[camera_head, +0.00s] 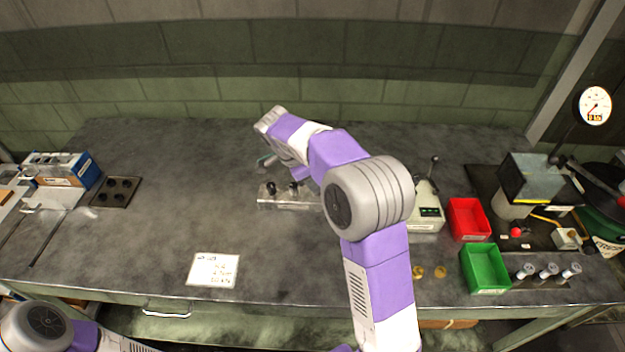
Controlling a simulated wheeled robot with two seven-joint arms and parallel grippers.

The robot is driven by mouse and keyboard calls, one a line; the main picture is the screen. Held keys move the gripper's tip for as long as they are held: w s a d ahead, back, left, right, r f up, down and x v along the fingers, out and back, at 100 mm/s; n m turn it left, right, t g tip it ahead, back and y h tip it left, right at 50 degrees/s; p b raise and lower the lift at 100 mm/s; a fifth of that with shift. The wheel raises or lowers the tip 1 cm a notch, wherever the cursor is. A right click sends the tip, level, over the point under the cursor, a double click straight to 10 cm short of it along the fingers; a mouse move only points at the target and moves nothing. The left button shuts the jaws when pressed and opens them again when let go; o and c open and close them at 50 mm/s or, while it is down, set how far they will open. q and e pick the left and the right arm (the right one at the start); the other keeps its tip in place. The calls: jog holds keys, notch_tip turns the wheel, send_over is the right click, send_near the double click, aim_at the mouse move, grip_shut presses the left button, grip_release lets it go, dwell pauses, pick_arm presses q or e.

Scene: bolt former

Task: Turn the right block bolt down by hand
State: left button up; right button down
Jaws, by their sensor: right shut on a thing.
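A metal block (285,203) lies on the grey bench near the middle, its right end close behind my right arm. Two dark bolt heads show on top of it, a left one (271,188) and a right block bolt (293,187). My right gripper (299,178) comes down over the right part of the block and is shut on the right block bolt. Its fingertips are small and mostly hidden by my own arm, so the grip itself is hard to see. My left gripper is out of the picture; only part of my left arm shows at the bottom left.
A white note (213,270) lies at the front. On the right are a pale device (427,213), a red bin (468,220), a green bin (486,270), small brass pieces (440,272) and several capped tubes (548,271). The bench left of the block is mostly clear.

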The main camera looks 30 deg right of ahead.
jog(key=c, duration=0.9)
grip_release()
jog(key=p+v, duration=0.2)
jog(key=v, duration=0.5)
jog(key=shift+a+r+p, duration=0.15)
jog(key=shift+r+p, duration=0.15)
